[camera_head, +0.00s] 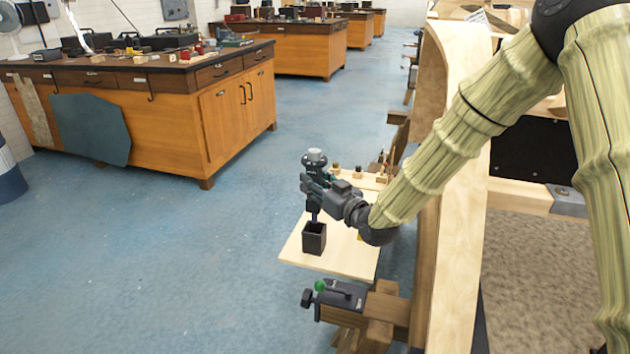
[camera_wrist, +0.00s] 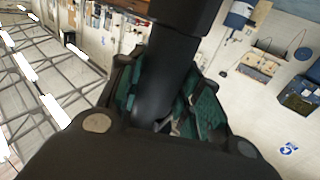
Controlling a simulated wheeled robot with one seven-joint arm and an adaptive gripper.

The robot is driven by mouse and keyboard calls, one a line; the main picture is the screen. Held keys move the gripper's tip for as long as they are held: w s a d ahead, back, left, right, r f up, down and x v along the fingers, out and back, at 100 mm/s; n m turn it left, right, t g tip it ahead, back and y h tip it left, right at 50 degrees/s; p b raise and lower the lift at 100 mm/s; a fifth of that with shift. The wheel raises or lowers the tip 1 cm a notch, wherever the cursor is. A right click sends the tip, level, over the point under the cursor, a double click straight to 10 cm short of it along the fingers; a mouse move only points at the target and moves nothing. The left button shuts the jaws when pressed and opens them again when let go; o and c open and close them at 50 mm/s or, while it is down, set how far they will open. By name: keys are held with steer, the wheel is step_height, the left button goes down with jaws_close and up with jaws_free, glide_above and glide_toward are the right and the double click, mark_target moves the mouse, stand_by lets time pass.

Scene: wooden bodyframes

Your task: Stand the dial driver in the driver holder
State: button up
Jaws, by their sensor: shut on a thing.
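The dial driver (camera_head: 315,157) is upright in the head view, with a round grey-topped head and a dark shaft pointing down. My gripper (camera_head: 316,186) is shut on it below the head. The driver holder (camera_head: 314,241), a small black open-topped box, stands on the light wooden board directly below. The shaft's lower end is at the holder's opening; I cannot tell whether it is inside or just above. In the wrist view, the driver's dark thick body (camera_wrist: 155,85) lies between the green-padded fingers. The wrist view does not show the holder.
The pale wooden board (camera_head: 345,258) has several small items along its back edge. A dark clamp with a green knob (camera_head: 338,294) is just in front of it. A tall wooden frame (camera_head: 455,200) rises to the right. Blue floor is open on the left.

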mark_target(315, 214)
steer(key=shift+f+b, duration=2.2)
steer(key=shift+f, duration=2.15)
steer(key=shift+f+b, duration=0.3)
steer(key=shift+f, duration=0.35)
steer(key=o, duration=1.3)
steer(key=shift+c, duration=0.2)
